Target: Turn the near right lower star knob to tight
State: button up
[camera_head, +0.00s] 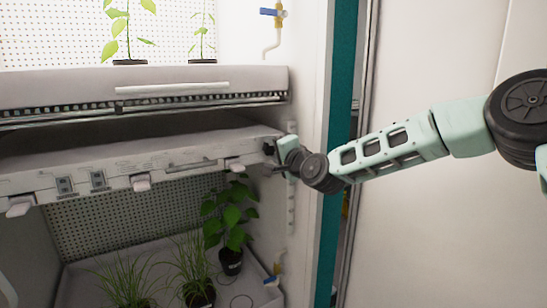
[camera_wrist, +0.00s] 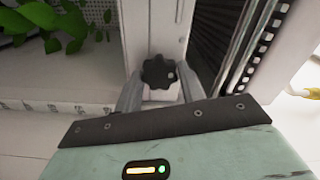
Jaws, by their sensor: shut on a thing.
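The star knob (camera_wrist: 158,72) is black with a lobed rim and a small light dot on its right side. In the wrist view it sits between the two fingers of my gripper (camera_wrist: 159,92), which are shut on it. In the head view my gripper (camera_head: 277,152) is at the right end of the middle shelf unit, next to the chamber's right post. The knob is too small and covered there to make out clearly. How tight the knob is cannot be told.
The middle shelf unit (camera_head: 120,165) has switches and white tabs along its front. An upper shelf (camera_head: 200,75) is above it. Potted plants (camera_head: 230,259) stand on the lower tray. A blue-handled valve (camera_head: 271,12) is at upper right. A teal door edge (camera_head: 340,100) stands close beside my arm.

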jog(key=shift+f+m+b, duration=0.1)
jog(key=shift+m+b, duration=0.75)
jog(key=shift+m, duration=0.65)
jog(key=o, duration=1)
jog(key=shift+c, duration=0.2)
jog(key=shift+d, duration=0.1)
jog(key=v, duration=1.7)
jog(key=shift+s+d, duration=0.1)
jog(key=shift+s, duration=0.05)
